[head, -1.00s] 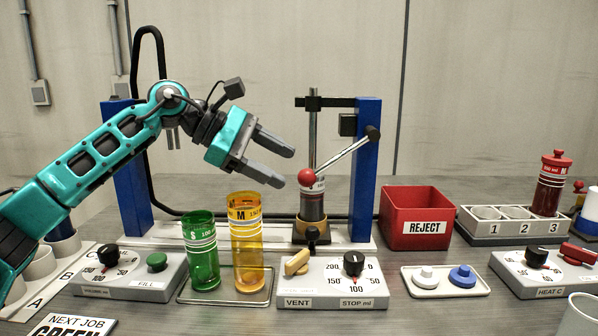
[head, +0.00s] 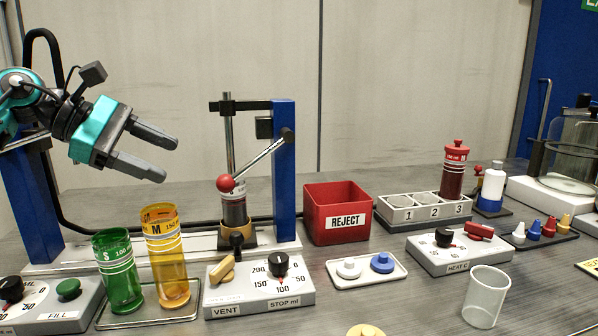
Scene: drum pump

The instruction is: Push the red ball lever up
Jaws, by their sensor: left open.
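The red ball (head: 225,183) is the lower left end of a grey lever (head: 258,161) on the drum pump. The lever slants up to the right to a dark pivot near the right blue post (head: 284,170). The ball hangs in front of the pump's dark and silver cylinder (head: 234,211). My left gripper (head: 171,160) is open and empty. It is to the left of the red ball and a little higher in the picture, apart from it, with its fingers pointing right. My right gripper is not in view.
A green cup (head: 117,270) and a yellow cup (head: 167,257) stand on a tray below my left gripper. The vent box (head: 259,300) is in front of the pump. A red reject bin (head: 337,213) is right of the pump. A clear beaker (head: 485,297) stands front right.

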